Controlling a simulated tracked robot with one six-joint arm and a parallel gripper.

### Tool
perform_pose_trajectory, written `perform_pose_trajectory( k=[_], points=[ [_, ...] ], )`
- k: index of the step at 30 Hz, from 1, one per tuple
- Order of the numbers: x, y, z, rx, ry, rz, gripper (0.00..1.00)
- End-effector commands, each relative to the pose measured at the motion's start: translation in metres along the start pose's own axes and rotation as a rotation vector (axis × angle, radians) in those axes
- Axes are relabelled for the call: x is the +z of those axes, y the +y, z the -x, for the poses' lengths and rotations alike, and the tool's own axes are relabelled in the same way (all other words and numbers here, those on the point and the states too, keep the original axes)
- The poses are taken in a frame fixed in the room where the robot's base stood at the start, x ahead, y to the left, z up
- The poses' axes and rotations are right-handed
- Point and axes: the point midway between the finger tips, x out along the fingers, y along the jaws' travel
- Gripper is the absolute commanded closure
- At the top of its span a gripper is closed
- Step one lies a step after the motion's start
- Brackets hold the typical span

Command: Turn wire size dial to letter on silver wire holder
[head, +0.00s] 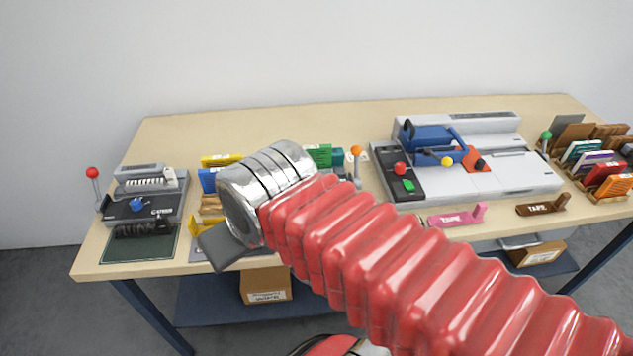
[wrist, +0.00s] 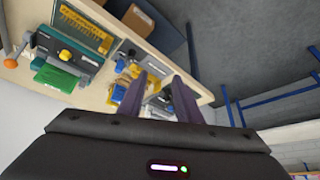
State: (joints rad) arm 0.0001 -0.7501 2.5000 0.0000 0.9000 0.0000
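In the head view a dark grey binding machine (head: 118,214) stands at the table's left end, with a blue dial (head: 137,205), pale wire loops and a red-ball lever. Its dial lettering is too small to read. A dark wire comb (head: 143,230) lies on a green mat before it. The wrist view shows a machine with a yellow dial (wrist: 65,55) and a gold wire comb (wrist: 85,25) beside it. I cannot make out a silver wire holder or its letter. My gripper (wrist: 158,74) has its two fingers spread, empty, above the table, apart from both dials.
The table (head: 350,112) also bears a grey-white machine (head: 500,175) with blue clamp, pink (head: 457,216) and brown (head: 542,206) tape dispensers, and sample racks at right. My red-sleeved arm hides the middle. The strip along the wall is clear.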

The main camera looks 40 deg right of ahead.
Motion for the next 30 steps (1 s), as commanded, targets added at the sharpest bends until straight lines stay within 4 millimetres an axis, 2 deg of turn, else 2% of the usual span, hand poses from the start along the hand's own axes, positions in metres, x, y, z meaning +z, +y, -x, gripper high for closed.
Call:
perform_pose_trajectory(
  k=[5, 8, 14, 23, 30],
  points=[
    [-0.002, 0.002, 0.0, 0.002, -0.002, -0.002, 0.58],
    [-0.008, 0.007, -0.002, 0.006, -0.009, -0.009, 0.57],
    [-0.032, 0.039, -0.013, 0.026, -0.034, -0.036, 0.57],
    [-0.07, 0.114, -0.038, 0.051, -0.071, -0.086, 0.57],
    [-0.084, 0.193, -0.062, 0.067, -0.091, -0.131, 0.57]
  ],
)
